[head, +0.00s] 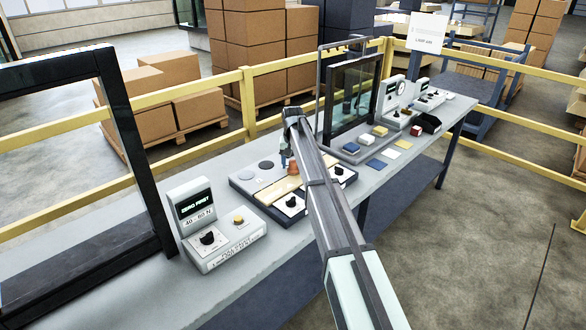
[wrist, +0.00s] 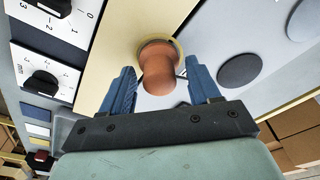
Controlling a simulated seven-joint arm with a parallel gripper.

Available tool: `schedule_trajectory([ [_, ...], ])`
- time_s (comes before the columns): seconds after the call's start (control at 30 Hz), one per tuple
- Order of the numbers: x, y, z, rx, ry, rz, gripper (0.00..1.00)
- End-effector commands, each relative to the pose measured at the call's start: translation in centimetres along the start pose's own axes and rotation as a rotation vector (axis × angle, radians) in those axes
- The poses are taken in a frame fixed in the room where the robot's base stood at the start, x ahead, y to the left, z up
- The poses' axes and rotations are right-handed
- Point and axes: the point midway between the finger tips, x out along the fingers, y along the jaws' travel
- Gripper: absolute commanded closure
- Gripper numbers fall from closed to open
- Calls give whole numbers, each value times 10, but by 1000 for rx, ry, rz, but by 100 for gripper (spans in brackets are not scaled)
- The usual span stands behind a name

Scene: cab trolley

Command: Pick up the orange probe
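The orange probe (wrist: 159,68) stands in a round, yellow-rimmed holder (wrist: 176,44) in the wrist view. A small orange-brown part of it (head: 293,168) shows beside my gripper in the head view. My gripper (wrist: 160,84) is open, with one blue finger on each side of the probe in the picture. Gaps show between the fingers and the probe. I cannot tell how far the fingertips are above the panel. In the head view my gripper (head: 285,159) is over the panel, partly hidden by my arm.
The panel (head: 242,180) carries dark discs (wrist: 240,69) and black knobs (wrist: 41,83). A control box reading "ZERO FIRST" (head: 228,249) stands to the left. Coloured blocks and pads (head: 363,141) lie to the right. A black frame (head: 131,140) rises at the left.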

Motion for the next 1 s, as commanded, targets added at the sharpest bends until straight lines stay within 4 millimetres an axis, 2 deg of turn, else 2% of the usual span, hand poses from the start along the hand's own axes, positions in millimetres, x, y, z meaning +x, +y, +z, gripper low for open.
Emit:
schedule_trajectory([
  [0.07,0,0,0,0,0,0,47],
  [0.6,0,0,0,0,0,0,98],
  [0.87,-2,0,0,0,0,0,100],
  [1.0,-12,0,-2,0,1,0,100],
])
